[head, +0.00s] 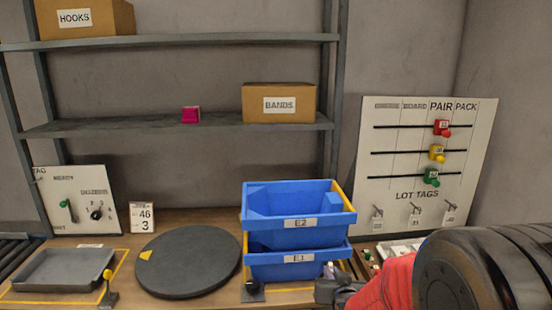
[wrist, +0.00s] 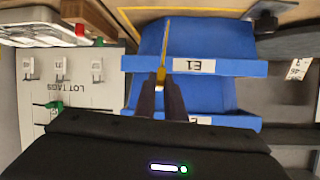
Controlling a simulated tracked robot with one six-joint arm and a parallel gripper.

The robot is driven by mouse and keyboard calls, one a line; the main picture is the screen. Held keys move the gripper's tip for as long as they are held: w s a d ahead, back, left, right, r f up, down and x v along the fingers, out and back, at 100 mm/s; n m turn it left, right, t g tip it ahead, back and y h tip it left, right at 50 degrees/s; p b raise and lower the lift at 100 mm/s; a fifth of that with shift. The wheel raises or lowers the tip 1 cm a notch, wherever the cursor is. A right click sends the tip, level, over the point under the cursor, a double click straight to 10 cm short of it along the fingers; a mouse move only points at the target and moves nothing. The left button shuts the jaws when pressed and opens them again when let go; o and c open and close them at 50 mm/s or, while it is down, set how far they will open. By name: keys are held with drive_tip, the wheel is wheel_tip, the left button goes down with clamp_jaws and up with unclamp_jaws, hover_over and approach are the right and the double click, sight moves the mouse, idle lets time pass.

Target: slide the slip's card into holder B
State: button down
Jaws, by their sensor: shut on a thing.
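My gripper (wrist: 161,86) is shut on a thin yellow thing (wrist: 164,50), seen nearly edge-on between the fingertips in the wrist view. I cannot tell if it is the slip's card. In the head view my gripper (head: 332,290) is low at the right front corner of the blue bins, its fingers partly hidden. A small pale thing (head: 329,270) shows just above it. A white card (head: 142,218) reading 46 and 3 stands behind the round turntable. No holder marked B can be read in either view.
Blue bins E2 (head: 300,223) and E1 (head: 298,258) are stacked beside the black turntable (head: 188,262). A grey tray (head: 65,270) lies at left. A white board (head: 385,150) with sliders and lot tags stands at right. Small items beside my arm are partly hidden.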

drive_tip(key=shift+d, duration=0.1)
drive_tip(key=s+d+f, duration=0.5)
drive_tip(key=d+f, duration=0.1)
drive_tip(key=d, duration=0.1)
drive_tip(key=shift+f, duration=0.15)
idle(0.3)
